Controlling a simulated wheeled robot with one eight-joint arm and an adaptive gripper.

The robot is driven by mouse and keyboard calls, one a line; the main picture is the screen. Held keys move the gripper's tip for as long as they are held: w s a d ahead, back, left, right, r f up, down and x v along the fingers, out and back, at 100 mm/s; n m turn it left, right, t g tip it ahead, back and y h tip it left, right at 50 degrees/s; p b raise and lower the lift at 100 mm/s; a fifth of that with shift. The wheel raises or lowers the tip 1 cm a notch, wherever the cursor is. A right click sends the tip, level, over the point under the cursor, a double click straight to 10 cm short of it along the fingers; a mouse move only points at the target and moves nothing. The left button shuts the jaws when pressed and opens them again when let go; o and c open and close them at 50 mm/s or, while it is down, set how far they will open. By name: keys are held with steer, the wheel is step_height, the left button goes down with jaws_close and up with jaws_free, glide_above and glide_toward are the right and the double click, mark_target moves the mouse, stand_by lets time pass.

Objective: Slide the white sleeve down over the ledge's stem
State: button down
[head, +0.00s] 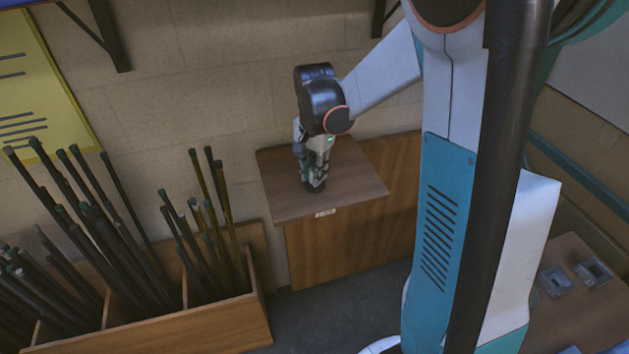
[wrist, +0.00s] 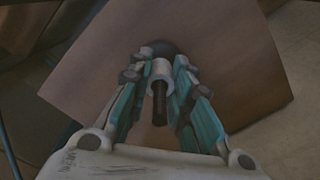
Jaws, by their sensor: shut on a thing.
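The brown wooden ledge (head: 285,205) juts from the wall in the head view, and its bare top shows in the wrist view (wrist: 90,75). My gripper (head: 316,180) points down over it. In the wrist view my gripper (wrist: 160,75) is shut on the white sleeve (wrist: 161,68), with a finger on each side. The dark stem (wrist: 159,108) shows through the sleeve's opening, so the sleeve appears to be around it. A dark round base (wrist: 160,47) lies just beyond the sleeve. Whether the sleeve touches that base is hidden. The fingers mostly hide the sleeve in the head view.
A wooden bin (head: 180,325) of several upright dark rods stands left of the ledge. A yellow board (head: 45,90) hangs on the wall, with dark brackets (head: 100,35) above. A brown surface with small grey items (head: 592,270) is at right. The ledge top around my gripper is clear.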

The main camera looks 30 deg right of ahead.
stand_by(0.7)
steer(key=c, duration=1.4)
jaws_free()
steer(key=shift+o, duration=0.2)
steer(key=shift+r, duration=0.1)
